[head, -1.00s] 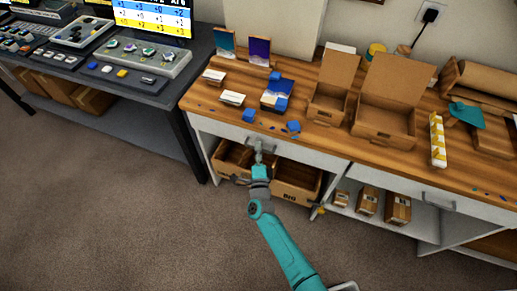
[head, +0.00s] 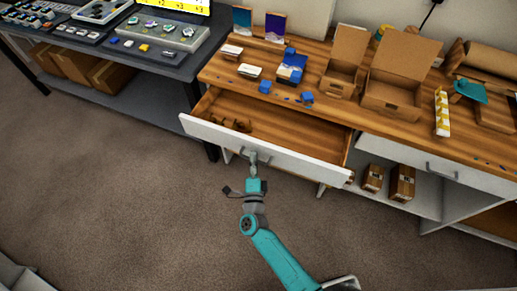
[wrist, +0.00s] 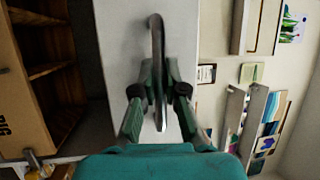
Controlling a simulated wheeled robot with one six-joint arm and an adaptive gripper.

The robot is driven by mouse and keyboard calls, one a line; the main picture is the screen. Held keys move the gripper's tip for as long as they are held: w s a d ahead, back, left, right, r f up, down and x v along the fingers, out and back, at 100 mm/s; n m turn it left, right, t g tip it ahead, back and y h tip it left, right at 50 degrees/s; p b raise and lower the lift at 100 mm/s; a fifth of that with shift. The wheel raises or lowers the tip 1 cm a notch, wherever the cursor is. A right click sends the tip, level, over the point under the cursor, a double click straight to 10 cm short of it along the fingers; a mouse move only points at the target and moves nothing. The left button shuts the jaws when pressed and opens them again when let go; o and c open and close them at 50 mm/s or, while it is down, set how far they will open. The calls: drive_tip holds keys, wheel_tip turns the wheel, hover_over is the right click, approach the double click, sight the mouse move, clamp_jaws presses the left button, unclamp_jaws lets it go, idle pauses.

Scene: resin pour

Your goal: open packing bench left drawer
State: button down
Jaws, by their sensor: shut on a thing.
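The left drawer (head: 270,147) of the wooden-topped packing bench (head: 330,103) is pulled well out in the head view. Its white front stands clear of the bench and its wooden inside shows, with a few small brown items (head: 238,125) in it. My gripper (head: 253,160) is at the drawer front. In the wrist view its two fingers (wrist: 159,92) are closed around the grey bar handle (wrist: 157,70) on the white front (wrist: 115,40). The handle is mostly hidden by the gripper in the head view.
Open cardboard boxes (head: 393,92), blue cubes (head: 306,98) and cards stand on the bench top. The right drawer (head: 440,168) is shut. Small boxes (head: 402,183) sit on the shelf below. A dark desk (head: 140,75) is at left. Carpet (head: 120,220) in front is clear.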

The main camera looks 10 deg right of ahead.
drive_tip(key=shift+s+a, duration=0.85)
drive_tip(key=shift+s, duration=0.3)
drive_tip(key=c, duration=1.2)
unclamp_jaws()
drive_tip(key=shift+s, duration=0.1)
drive_tip(key=v, duration=1.1)
drive_tip(key=shift+s, duration=0.4)
drive_tip(key=shift+f, duration=0.1)
